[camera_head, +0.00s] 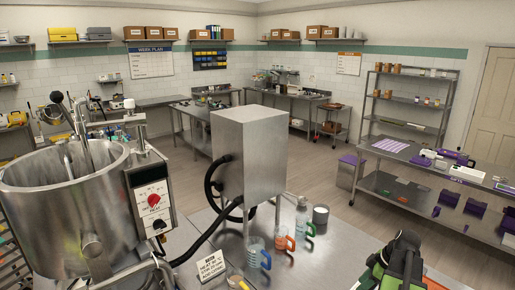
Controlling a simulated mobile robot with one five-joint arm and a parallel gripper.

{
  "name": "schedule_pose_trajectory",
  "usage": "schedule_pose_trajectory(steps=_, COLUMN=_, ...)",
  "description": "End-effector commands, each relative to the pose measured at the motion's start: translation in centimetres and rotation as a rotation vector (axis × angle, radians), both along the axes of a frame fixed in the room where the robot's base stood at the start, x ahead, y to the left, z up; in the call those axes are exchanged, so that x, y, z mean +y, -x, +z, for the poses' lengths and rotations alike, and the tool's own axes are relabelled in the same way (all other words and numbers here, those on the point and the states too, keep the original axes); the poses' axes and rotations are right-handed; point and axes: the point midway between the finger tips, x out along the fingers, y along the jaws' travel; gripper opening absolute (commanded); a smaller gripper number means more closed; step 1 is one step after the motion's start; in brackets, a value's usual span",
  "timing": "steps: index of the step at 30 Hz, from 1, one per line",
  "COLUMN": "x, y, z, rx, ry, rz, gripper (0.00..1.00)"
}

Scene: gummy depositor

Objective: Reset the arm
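My arm, black with green and orange parts, shows at the bottom right edge in the head view. What looks like my gripper (403,254) is at its upper end, above the front right of the metal table (345,250). Its fingers cannot be made out clearly, so I cannot tell whether it is open or shut. I see nothing clearly held in it. The lower part of the arm is cut off by the picture's bottom edge.
A steel kettle (60,215) with a control box (152,205) stands at left. A steel cabinet (248,155) on legs stands mid-table. Several jugs, including a blue-handled one (256,254), and a sign (211,265) are close in front. A purple-stocked bench (395,190) stands right, across open floor.

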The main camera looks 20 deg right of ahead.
Motion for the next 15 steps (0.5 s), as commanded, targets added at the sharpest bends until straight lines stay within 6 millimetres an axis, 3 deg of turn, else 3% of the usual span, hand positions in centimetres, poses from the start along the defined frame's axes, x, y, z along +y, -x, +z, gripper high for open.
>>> schedule_pose_trajectory(steps=5, x=10.6, y=-7.8, z=-3.3, rx=0.023, ry=0.016, rz=0.223, gripper=0.35)
schedule_pose_trajectory(steps=9, x=21.8, y=-12.5, z=-6.0, rx=0.079, ry=0.034, rz=0.355, gripper=0.35)
schedule_pose_trajectory(steps=12, x=29.3, y=-14.1, z=-7.6, rx=0.131, ry=0.051, rz=0.386, gripper=0.35)
schedule_pose_trajectory(steps=15, x=35.4, y=-14.5, z=-8.9, rx=0.18, ry=0.072, rz=0.374, gripper=0.35)
